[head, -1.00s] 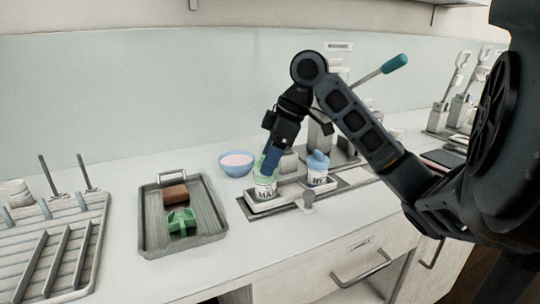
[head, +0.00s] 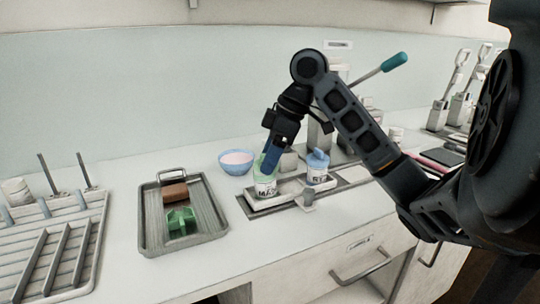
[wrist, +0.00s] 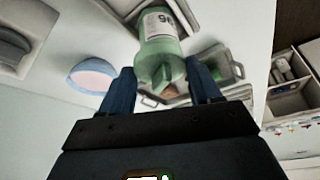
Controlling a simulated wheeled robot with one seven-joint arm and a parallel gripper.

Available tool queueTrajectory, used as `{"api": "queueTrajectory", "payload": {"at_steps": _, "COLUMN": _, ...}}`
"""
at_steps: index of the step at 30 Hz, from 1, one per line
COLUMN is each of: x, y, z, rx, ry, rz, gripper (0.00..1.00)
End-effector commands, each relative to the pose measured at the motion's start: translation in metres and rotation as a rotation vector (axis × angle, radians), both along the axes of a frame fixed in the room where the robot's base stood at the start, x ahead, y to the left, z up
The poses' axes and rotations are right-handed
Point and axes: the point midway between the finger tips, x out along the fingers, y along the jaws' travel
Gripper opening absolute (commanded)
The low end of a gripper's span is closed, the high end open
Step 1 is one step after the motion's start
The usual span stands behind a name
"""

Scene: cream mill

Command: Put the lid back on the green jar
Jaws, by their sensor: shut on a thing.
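The green jar (head: 265,188) stands upright, with a white label, on a pale tray on the counter. It also shows at the top of the wrist view (wrist: 158,25). My gripper (head: 268,163) is right over the jar's top, its blue fingers pointing down. In the wrist view my gripper (wrist: 161,75) has a green lid (wrist: 160,68) with a raised grip between its fingers. The lid is in line with the jar's top; I cannot tell whether it is fully seated. The fingers partly hide the lid in the head view.
A blue-lidded jar (head: 317,168) stands close to the right. A blue bowl (head: 237,168) is behind to the left. A grey metal tray (head: 150,233) with a brown block (head: 175,193) and a green piece (head: 181,221) lies left. A slatted rack (head: 45,262) is at far left.

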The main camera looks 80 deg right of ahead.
Motion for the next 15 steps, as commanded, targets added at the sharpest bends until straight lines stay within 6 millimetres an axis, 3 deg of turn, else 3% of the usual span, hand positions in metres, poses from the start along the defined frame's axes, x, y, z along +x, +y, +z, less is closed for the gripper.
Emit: {"api": "queueTrajectory", "payload": {"at_steps": 15, "x": 0.0004, "y": 0.0005, "z": -0.0049, "rx": 0.001, "ry": -0.002, "rz": 0.000, "gripper": 0.35}}
